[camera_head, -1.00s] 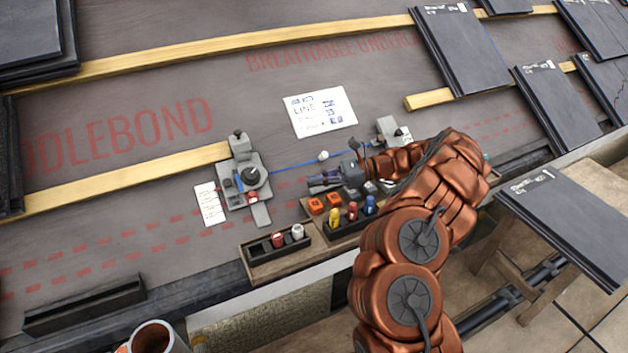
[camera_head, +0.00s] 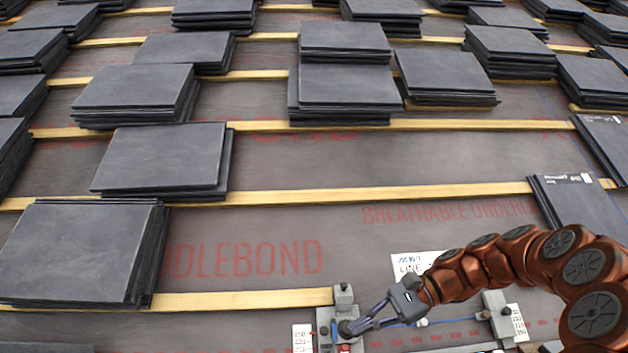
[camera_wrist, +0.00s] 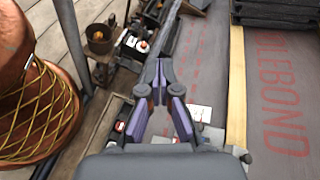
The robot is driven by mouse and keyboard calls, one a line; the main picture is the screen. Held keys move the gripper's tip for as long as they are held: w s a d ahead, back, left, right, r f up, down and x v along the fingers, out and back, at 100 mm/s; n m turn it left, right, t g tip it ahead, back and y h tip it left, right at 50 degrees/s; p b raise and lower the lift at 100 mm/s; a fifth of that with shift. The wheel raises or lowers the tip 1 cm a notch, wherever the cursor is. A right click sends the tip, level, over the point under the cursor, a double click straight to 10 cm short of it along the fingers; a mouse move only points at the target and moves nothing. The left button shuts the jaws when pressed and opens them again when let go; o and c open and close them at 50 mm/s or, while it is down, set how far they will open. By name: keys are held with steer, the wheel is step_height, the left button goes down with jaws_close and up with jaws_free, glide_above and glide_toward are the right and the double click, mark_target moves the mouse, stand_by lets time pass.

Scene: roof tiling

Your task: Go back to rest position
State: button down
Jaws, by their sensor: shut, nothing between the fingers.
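My gripper (camera_head: 362,326) is at the lower middle of the head view, at the end of my copper-coloured arm. Its fingers point left, over or in front of a grey clamp-like tool (camera_head: 343,300) at the end of a wooden batten. In the wrist view my gripper (camera_wrist: 160,72) has its fingertips together, with nothing between them. I cannot tell from the head view how high it is above the tool. A blue line (camera_head: 455,320) runs right from there to a second grey tool (camera_head: 497,305).
Stacks of dark slates (camera_head: 80,250) lie on wooden battens (camera_head: 400,193) across the grey underlay. A white note (camera_head: 412,263) lies behind my arm. The underlay between the lower battens is largely clear.

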steer(key=s+a+r+n+g+h+p, duration=0.1)
steer(key=s+r+n+h+p, duration=0.3)
steer(key=s, duration=0.3)
steer(key=s+a+r+n+h+p, duration=0.2)
steer(key=s+r+p, duration=0.3)
steer(key=s+r, duration=0.25)
steer(key=s+d+r+n+t+h+p, duration=0.1)
steer(key=s+d+r+n+h+p, duration=0.1)
steer(key=s+d+p, duration=0.3)
steer(key=s+d+r+n+t+h+p, duration=0.1)
steer(key=s+d+r+h+p, duration=0.3)
steer(key=s, duration=0.5)
steer(key=d+n+h+p, duration=0.1)
steer(key=d, duration=0.1)
steer(key=shift+s+d+p, duration=0.35)
steer(key=shift+s+d, duration=0.05)
